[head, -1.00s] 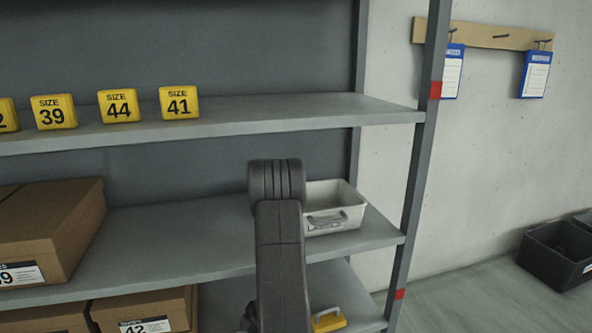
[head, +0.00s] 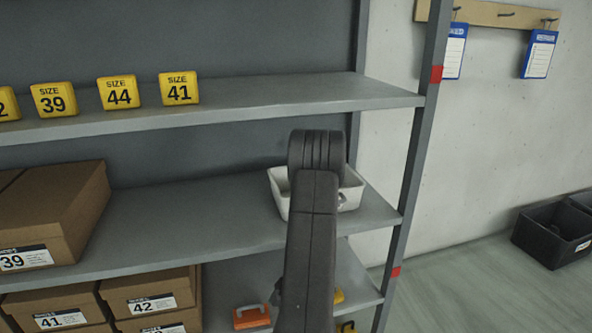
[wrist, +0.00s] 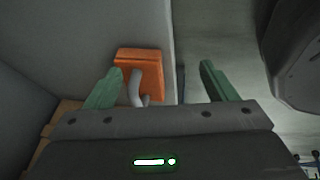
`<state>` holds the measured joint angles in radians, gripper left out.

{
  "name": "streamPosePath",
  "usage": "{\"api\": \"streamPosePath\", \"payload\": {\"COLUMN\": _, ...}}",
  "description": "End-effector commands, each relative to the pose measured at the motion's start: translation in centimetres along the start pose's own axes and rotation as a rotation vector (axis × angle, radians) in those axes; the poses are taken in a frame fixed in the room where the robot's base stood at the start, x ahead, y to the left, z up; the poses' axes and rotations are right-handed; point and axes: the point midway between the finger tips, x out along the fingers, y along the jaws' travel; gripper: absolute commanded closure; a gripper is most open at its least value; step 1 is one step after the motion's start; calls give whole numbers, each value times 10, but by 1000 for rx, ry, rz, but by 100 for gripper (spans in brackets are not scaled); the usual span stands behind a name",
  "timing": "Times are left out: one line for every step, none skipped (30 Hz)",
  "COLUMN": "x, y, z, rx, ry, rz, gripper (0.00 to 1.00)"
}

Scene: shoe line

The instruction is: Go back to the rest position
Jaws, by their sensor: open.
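My gripper (wrist: 161,67) is open in the wrist view, its two green fingers apart with nothing held between them. An orange block with a grey curved handle (wrist: 152,65) shows beyond and between the fingers, nearer the left one. I cannot tell whether the left finger touches it. In the head view my arm stands up in front of the shelf rack's right part and my gripper cannot be made out there. An orange handled item (head: 252,317) sits low on the rack, left of my arm.
A white bin (head: 279,196) on the middle shelf is partly behind my arm. Shoe boxes (head: 62,208) fill the left, and yellow size blocks (head: 178,88) line the upper shelf. A rack post (head: 411,180) stands right of my arm. Black crates (head: 545,240) lie on the floor.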

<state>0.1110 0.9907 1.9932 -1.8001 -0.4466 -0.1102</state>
Motion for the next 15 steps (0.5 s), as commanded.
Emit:
{"api": "streamPosePath", "payload": {"x": -6, "y": -4, "z": 7, "rx": 6, "ry": 0, "rz": 0, "gripper": 22}}
{"api": "streamPosePath", "payload": {"x": -8, "y": -6, "z": 10, "rx": 6, "ry": 0, "rz": 0, "gripper": 22}}
{"api": "streamPosePath", "payload": {"x": -10, "y": -8, "z": 15, "rx": 6, "ry": 0, "rz": -1, "gripper": 22}}
{"api": "streamPosePath", "payload": {"x": -12, "y": -10, "z": 18, "rx": 6, "ry": 0, "rz": 0, "gripper": 22}}
{"api": "streamPosePath", "payload": {"x": -14, "y": -12, "z": 22, "rx": 4, "ry": 0, "rz": 0, "gripper": 22}}
{"api": "streamPosePath", "payload": {"x": -16, "y": -14, "z": 26, "rx": 4, "ry": 0, "rz": 0, "gripper": 22}}
{"api": "streamPosePath", "payload": {"x": -18, "y": -16, "z": 29, "rx": 5, "ry": 0, "rz": 0, "gripper": 22}}
{"api": "streamPosePath", "payload": {"x": -19, "y": -17, "z": 32, "rx": 4, "ry": 0, "rz": 0, "gripper": 22}}
{"api": "streamPosePath", "payload": {"x": -22, "y": -20, "z": 37, "rx": 4, "ry": 0, "rz": 0, "gripper": 22}}
{"api": "streamPosePath", "payload": {"x": -23, "y": -21, "z": 39, "rx": 5, "ry": 0, "rz": 0, "gripper": 22}}
{"api": "streamPosePath", "payload": {"x": -16, "y": -18, "z": 33, "rx": -4, "ry": 1, "rz": -1, "gripper": 22}}
{"api": "streamPosePath", "payload": {"x": -12, "y": -15, "z": 28, "rx": -7, "ry": 1, "rz": -1, "gripper": 22}}
{"api": "streamPosePath", "payload": {"x": -10, "y": -14, "z": 25, "rx": -6, "ry": 0, "rz": -1, "gripper": 22}}
{"api": "streamPosePath", "payload": {"x": -9, "y": -12, "z": 22, "rx": -6, "ry": 0, "rz": -1, "gripper": 22}}
{"api": "streamPosePath", "payload": {"x": -6, "y": -10, "z": 17, "rx": -6, "ry": 1, "rz": -1, "gripper": 22}}
